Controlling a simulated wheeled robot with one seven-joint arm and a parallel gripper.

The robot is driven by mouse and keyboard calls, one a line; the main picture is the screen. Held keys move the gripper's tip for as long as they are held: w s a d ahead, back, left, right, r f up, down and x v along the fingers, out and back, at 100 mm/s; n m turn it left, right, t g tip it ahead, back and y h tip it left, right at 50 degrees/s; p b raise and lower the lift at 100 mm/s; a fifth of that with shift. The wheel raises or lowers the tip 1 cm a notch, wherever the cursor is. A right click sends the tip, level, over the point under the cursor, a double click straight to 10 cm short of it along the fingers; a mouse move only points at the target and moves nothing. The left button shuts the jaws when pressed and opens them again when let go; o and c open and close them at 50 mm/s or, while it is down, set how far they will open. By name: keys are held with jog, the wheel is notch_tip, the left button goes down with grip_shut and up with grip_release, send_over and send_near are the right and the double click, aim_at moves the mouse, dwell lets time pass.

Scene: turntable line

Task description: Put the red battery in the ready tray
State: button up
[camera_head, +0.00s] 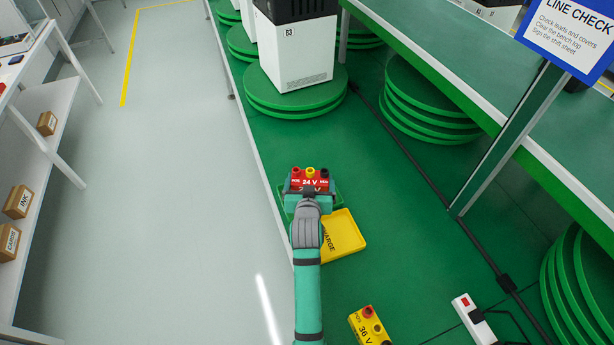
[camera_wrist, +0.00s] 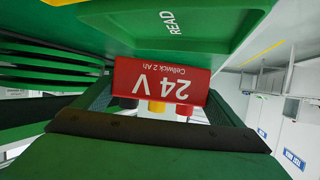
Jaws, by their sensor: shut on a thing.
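My gripper (camera_head: 309,190) is shut on the red battery (camera_head: 309,181), marked 24 V, with red, yellow and black terminals on top. In the wrist view the red battery (camera_wrist: 162,82) sits between the fingers, its label upside down. The green ready tray (camera_head: 338,197) lies under and around the gripper in the head view, mostly hidden by it. In the wrist view the tray (camera_wrist: 215,25) shows part of its name, just past the battery. I cannot tell whether the battery touches the tray.
A yellow charge tray (camera_head: 346,236) lies just in front of the green tray, partly behind my arm. A yellow 36 V battery (camera_head: 370,327) and a white device with a red switch (camera_head: 472,318) stand nearer. A white unit (camera_head: 293,50) stands on a green turntable (camera_head: 295,98) behind.

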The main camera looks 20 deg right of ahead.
jog(key=shift+s+d+f, duration=0.1)
jog(key=shift+f, duration=2.25)
jog(key=shift+f, duration=0.6)
jog(key=o, duration=1.5)
jog(key=shift+f, duration=0.15)
jog(key=shift+a, duration=0.2)
jog(key=v, duration=1)
jog(key=shift+s+a+r, duration=0.1)
jog(key=shift+s+r, duration=0.15)
jog(key=shift+r, duration=0.05)
